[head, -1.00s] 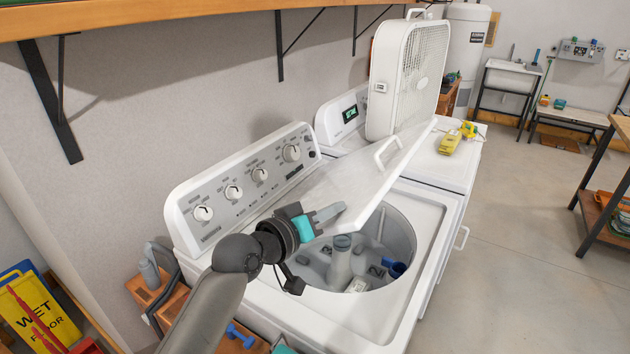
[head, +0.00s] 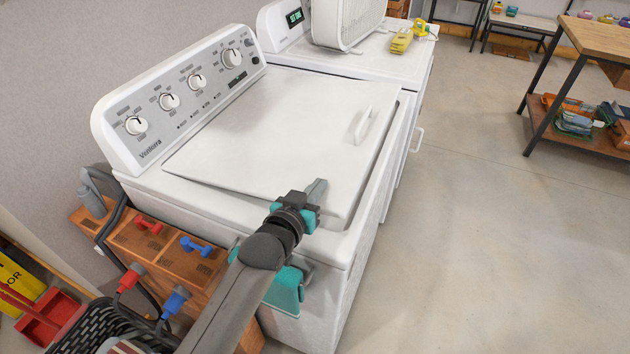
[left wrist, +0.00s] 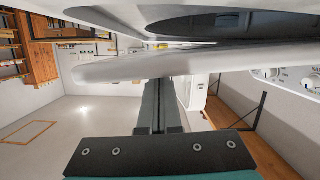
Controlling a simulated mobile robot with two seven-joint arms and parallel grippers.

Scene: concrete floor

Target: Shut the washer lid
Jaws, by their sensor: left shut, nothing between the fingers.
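The white washer (head: 335,270) stands in the middle of the head view. Its white lid (head: 285,120) is swung down nearly flat over the tub, with the white handle (head: 358,126) toward its right edge. The left wrist view shows a gap between the lid (left wrist: 170,62) and the dark tub opening (left wrist: 220,24). My left gripper (head: 317,190) is shut and empty, over the lid's near corner. Its fingers (left wrist: 162,100) lie along the lid's outer face in the wrist view; whether they touch cannot be told. My right gripper is not in view.
A second white machine behind carries a box fan (head: 345,22) and a yellow item (head: 402,40). The floor to the right is clear up to a workbench (head: 590,40).

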